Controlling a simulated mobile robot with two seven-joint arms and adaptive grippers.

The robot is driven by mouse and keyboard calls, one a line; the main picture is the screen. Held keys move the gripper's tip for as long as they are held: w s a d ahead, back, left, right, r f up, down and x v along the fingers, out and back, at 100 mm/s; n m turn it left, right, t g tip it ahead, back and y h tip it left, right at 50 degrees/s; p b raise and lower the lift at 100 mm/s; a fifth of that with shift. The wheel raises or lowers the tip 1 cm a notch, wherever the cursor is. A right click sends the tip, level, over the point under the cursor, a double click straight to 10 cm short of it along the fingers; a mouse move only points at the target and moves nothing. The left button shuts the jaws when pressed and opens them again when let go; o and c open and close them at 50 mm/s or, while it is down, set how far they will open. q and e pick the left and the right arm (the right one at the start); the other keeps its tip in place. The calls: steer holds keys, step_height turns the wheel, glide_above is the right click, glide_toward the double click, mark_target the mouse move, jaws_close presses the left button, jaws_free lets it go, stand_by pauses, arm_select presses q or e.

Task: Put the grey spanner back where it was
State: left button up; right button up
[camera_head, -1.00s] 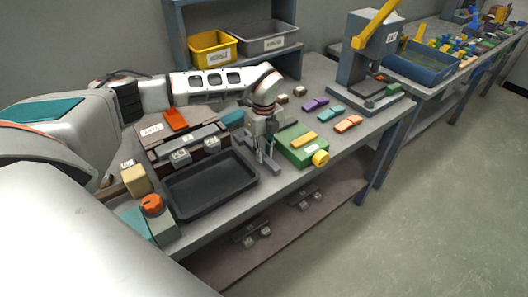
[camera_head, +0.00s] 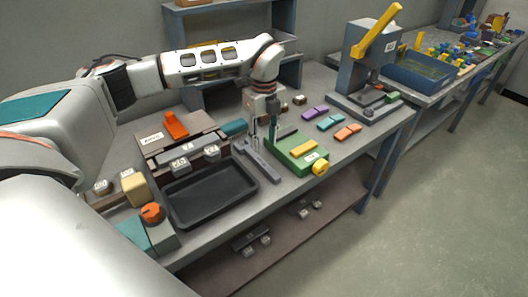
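The grey spanner (camera_head: 262,163) lies flat on the bench between the black tray and the green fixture, running diagonally. My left gripper (camera_head: 264,140) is above its far end, with its fingers pointing down and spread apart. Nothing shows between the fingers, and the gripper looks clear of the spanner. My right gripper is not in view.
The black tray (camera_head: 172,212) is just left of the spanner. The green fixture (camera_head: 292,158) with a yellow knob (camera_head: 320,168) is close on its right. Coloured pieces and a press (camera_head: 362,60) stand farther right. My arm covers part of the shelf behind.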

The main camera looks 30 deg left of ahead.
arm_select(q)
steer(key=shift+r, duration=1.45)
steer(key=shift+s, duration=0.1)
